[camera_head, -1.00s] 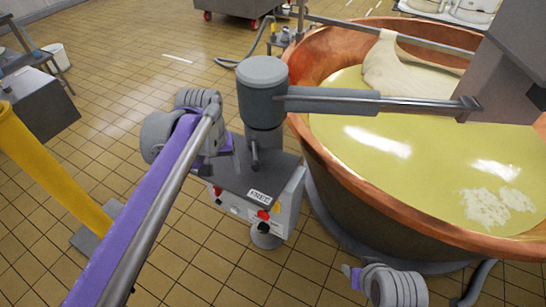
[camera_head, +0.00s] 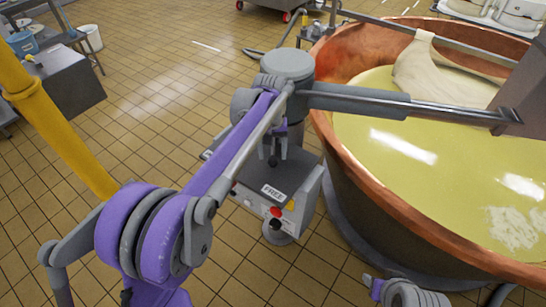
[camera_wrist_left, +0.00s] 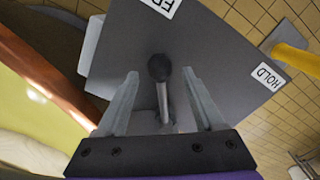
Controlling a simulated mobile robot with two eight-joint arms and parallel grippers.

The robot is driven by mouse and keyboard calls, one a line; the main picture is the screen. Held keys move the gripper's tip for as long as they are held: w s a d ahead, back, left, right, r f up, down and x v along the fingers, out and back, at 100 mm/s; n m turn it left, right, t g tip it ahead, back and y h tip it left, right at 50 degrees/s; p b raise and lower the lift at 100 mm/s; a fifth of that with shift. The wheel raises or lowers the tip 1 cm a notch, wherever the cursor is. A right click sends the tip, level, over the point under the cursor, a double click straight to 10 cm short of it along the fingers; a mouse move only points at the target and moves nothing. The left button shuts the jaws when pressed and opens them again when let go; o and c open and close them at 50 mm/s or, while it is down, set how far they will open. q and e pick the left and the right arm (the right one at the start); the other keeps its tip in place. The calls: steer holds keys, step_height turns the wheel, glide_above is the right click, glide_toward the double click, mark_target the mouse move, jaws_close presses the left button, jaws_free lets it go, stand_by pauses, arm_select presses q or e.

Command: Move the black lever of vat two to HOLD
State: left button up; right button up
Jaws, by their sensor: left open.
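The lever, with a round black knob (camera_wrist_left: 158,67) and a metal shaft, stands on the dark top plate (camera_wrist_left: 205,45) of the control box beside the vat. My left gripper (camera_wrist_left: 161,73) is open in the left wrist view, with one finger on each side of the lever and a gap to both. There my left arm partly hides the plate and the lever. My right gripper is not seen.
The copper vat (camera_head: 375,205) with yellow liquid stands right of the box. A grey post head with a horizontal arm (camera_head: 360,97) reaches from above the box over the vat. A yellow pole (camera_head: 60,120) stands left. Tiled floor around is mostly open.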

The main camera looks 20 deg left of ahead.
arm_select(q)
steer(key=shift+f, duration=1.2)
jaws_close()
stand_by(0.6)
